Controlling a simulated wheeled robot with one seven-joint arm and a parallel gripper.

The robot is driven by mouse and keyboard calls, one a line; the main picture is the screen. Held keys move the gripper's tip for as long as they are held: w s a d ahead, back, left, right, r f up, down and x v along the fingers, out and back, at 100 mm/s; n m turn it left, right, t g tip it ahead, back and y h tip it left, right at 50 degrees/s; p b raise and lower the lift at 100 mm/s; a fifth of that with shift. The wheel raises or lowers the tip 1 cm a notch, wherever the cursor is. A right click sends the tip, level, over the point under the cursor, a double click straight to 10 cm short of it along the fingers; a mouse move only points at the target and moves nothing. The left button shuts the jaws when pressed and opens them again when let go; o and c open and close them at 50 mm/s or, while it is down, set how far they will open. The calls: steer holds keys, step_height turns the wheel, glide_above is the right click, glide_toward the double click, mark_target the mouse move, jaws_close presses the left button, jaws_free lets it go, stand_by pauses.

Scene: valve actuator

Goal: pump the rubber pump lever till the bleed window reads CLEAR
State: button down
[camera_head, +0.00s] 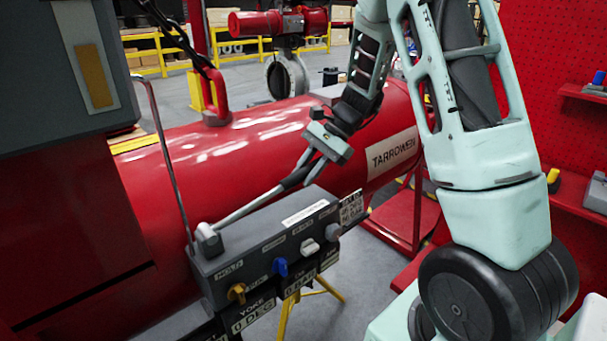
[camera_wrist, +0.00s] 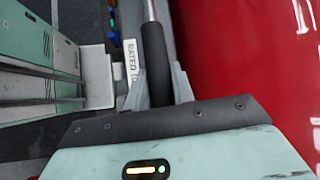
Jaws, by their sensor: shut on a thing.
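The pump lever is a grey metal rod (camera_head: 250,205) with a black rubber grip (camera_head: 294,179). It slopes up to the right from a grey pivot (camera_head: 208,238) at the left end of the control box. My gripper (camera_head: 308,165) is shut on the rubber grip near the lever's upper end. In the wrist view the black grip (camera_wrist: 155,60) lies between the two grey fingers (camera_wrist: 160,90). Display windows hang below the box front; one reads YOKE 0 DEG (camera_head: 253,313). Another small sign (camera_head: 351,207) is at the box's right end. I cannot read a bleed window.
The grey control box (camera_head: 275,240) carries a yellow knob (camera_head: 236,292), a blue knob (camera_head: 280,266), a white knob (camera_head: 309,246) and a grey knob (camera_head: 333,230). A large red cylinder (camera_head: 225,160) lies close behind the lever. A thin upright rod (camera_head: 168,160) stands at the left.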

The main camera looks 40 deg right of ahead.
mark_target(308, 200)
step_height(308, 200, down, 5)
steer(key=y+b, duration=0.2)
steer(key=b, duration=0.1)
steer(key=shift+d+r, duration=0.1)
steer(key=shift+d, duration=0.05)
steer(key=c, duration=1.2)
jaws_free()
steer(key=shift+r, duration=0.1)
steer(key=b+v, duration=0.2)
steer(key=v, duration=1.5)
steer(key=shift+s+d+r, duration=0.1)
steer(key=shift+s, duration=0.05)
